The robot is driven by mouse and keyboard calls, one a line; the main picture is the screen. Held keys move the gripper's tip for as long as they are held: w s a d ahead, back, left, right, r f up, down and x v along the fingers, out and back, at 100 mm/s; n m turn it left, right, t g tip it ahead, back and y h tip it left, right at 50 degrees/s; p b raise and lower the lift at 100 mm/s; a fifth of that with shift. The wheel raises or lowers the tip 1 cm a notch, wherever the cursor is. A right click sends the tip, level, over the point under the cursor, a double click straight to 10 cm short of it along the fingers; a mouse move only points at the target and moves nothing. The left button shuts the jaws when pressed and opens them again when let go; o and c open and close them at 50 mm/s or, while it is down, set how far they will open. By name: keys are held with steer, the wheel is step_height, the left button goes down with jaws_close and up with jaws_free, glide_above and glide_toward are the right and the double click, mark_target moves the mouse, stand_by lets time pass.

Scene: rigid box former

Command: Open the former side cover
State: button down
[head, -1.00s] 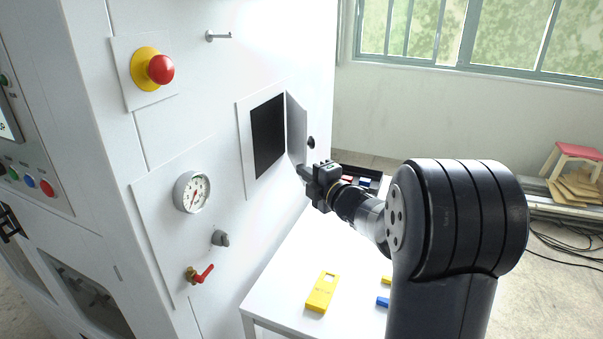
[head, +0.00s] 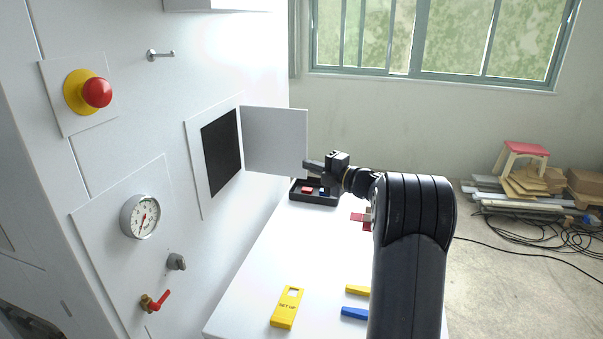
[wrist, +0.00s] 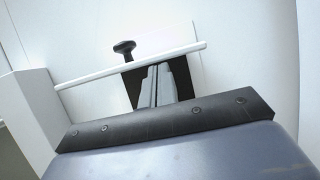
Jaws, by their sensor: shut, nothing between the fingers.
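The former side cover (head: 274,140) is a flat white panel hinged beside a dark square opening (head: 221,152) in the white machine wall. It stands swung well out from the wall, its broad face towards the head camera. My gripper (head: 308,166) is shut and empty at the cover's free right edge. In the wrist view the shut fingers (wrist: 157,84) meet the cover (wrist: 130,66), seen edge-on as a white bar; whether they touch it I cannot tell. A black knob (wrist: 124,47) shows beyond the bar.
A white table (head: 250,262) below holds a black tray (head: 316,199), a yellow tag (head: 287,307) and small coloured blocks. A gauge (head: 140,216), red-handled valve (head: 156,301) and emergency stop (head: 88,91) are on the wall to the left.

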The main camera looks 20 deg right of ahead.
steer(key=shift+w+d+p, duration=0.4)
steer(key=shift+w+d, duration=0.9)
steer(key=shift+w, duration=0.3)
steer(key=b+v, duration=0.3)
steer(key=v, duration=0.8)
steer(key=shift+w, duration=0.15)
steer(key=a+p+x, duration=0.1)
steer(key=p+x, duration=0.1)
steer(key=x, duration=0.8)
steer(key=shift+p, duration=0.35)
